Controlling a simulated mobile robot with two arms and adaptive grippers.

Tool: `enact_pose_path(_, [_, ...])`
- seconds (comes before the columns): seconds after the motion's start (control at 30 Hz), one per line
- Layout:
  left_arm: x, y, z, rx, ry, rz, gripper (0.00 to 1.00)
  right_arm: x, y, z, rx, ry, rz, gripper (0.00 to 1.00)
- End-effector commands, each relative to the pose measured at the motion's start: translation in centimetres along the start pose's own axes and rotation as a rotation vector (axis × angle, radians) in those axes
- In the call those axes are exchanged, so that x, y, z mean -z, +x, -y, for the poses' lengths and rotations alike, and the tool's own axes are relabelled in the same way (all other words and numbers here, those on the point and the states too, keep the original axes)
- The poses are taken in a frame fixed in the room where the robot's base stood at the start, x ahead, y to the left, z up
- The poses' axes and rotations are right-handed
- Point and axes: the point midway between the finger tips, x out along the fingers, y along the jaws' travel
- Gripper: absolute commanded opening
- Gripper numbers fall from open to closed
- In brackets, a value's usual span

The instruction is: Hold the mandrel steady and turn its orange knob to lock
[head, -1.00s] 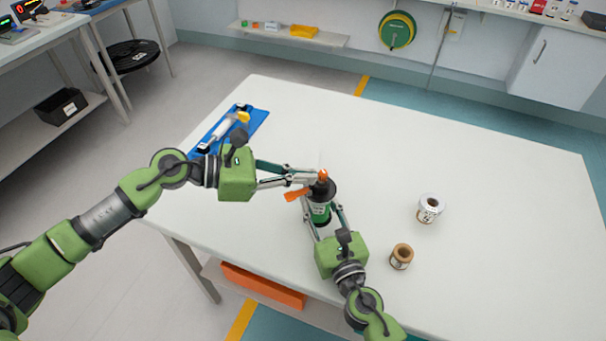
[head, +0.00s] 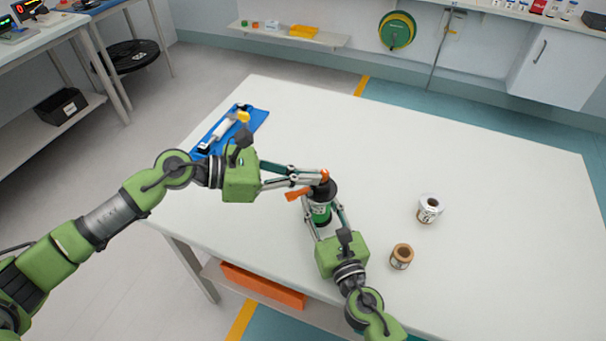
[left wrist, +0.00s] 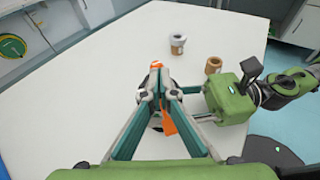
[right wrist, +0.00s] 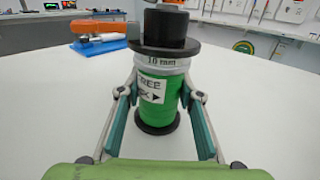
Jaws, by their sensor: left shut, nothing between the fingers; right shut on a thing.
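The mandrel (head: 319,213) stands upright near the table's front edge. In the right wrist view it has a green body (right wrist: 152,88), black flanges and a label reading "FREE" with an arrow. Its orange knob (head: 324,174) shows on top, mostly hidden in the right wrist view. An orange bar (head: 297,195) sticks out left of the mandrel's top. My right gripper (right wrist: 168,96) is shut around the green body. My left gripper (head: 319,178) is shut and empty, its fingertips at the knob; whether they touch it I cannot tell.
A blue tray (head: 258,119) with a white and yellow tool lies at the table's left edge. The back and right of the white table (head: 480,160) are clear.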

Motion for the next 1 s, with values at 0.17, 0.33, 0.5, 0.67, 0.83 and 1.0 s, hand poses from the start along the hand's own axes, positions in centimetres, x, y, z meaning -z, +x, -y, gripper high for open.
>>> enact_pose_path(0.17, [-0.1, 0.3, 0.7, 0.009, -0.001, 0.002, 0.0, 0.0, 0.0, -0.4, -0.009, -0.004, 0.0, 0.05])
enact_pose_path(0.33, [-0.2, 0.6, 1.2, 0.009, -0.001, 0.002, 0.0, 0.0, 0.0, -0.4, -0.01, -0.004, 0.0, 0.05])
enact_pose_path(0.5, [-0.2, 0.9, 1.5, 0.008, -0.001, 0.002, 0.0, 0.0, 0.0, -0.4, -0.009, -0.003, 0.0, 0.05])
enact_pose_path(0.67, [-0.3, 1.2, 1.8, 0.007, -0.001, 0.002, 0.0, 0.0, 0.0, -0.4, -0.008, -0.001, 0.0, 0.05])
enact_pose_path(0.83, [-0.4, 1.4, 2.0, 0.006, -0.001, 0.002, 0.0, 0.0, 0.0, -0.3, -0.007, -0.001, 0.0, 0.05])
enact_pose_path(1.0, [-0.5, 1.6, 2.1, 0.005, -0.001, 0.002, 0.0, 0.0, 0.0, -0.3, -0.006, -0.001, 0.0, 0.05])
